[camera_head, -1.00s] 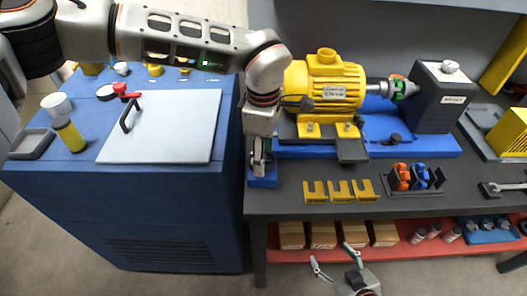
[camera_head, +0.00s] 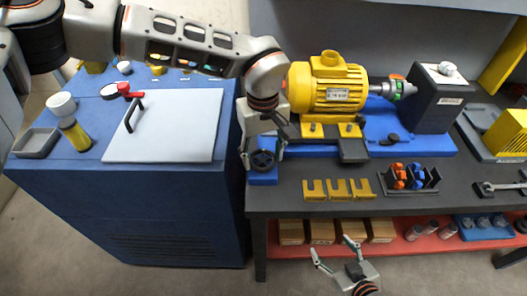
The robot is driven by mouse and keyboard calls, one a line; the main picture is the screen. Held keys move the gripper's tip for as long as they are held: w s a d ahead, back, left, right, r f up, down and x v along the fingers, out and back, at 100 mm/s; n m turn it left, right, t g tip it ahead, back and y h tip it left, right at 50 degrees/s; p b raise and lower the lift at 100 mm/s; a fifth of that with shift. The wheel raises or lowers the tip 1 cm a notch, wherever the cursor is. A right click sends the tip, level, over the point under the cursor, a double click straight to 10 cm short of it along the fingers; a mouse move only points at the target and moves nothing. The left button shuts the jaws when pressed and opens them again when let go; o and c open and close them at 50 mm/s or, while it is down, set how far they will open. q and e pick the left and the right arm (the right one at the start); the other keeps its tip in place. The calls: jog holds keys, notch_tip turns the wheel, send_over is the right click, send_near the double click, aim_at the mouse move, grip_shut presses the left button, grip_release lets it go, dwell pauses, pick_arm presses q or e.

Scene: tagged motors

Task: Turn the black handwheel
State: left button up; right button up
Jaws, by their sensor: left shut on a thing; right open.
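The black handwheel (camera_head: 263,160) sits at the left end of the blue motor base (camera_head: 300,149), above the bench's left front corner. My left gripper (camera_head: 262,158) comes down from above with a finger on either side of the handwheel and is shut on it. The yellow motor (camera_head: 327,88) stands on the base just right of this gripper. My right gripper (camera_head: 335,256) is open and empty in front of the bench, low in the picture, apart from everything.
Yellow shims (camera_head: 340,189) and a black holder (camera_head: 410,178) with orange and blue pieces lie on the bench front. A blue cabinet (camera_head: 120,200) with a grey lid stands left. A red lower shelf (camera_head: 390,240) holds boxes. A wrench (camera_head: 500,187) lies at right.

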aim_at(262, 160)
pick_arm(q)
jog(key=m+p, duration=0.1)
jog(key=m, duration=0.2)
jog(key=shift+r+m, duration=0.15)
jog(key=shift+m, duration=0.75)
pick_arm(e)
jog(key=shift+s+d+r, duration=0.1)
jog(key=shift+d+r, duration=0.2)
jog(key=shift+d, duration=0.15)
pick_arm(q)
jog(key=o, duration=1.1)
jog(key=shift+a, duration=0.1)
pick_arm(e)
jog(key=shift+s+a, duration=0.1)
jog(key=shift+a, duration=0.1)
pick_arm(q)
notch_tip(262, 160, up, 12)
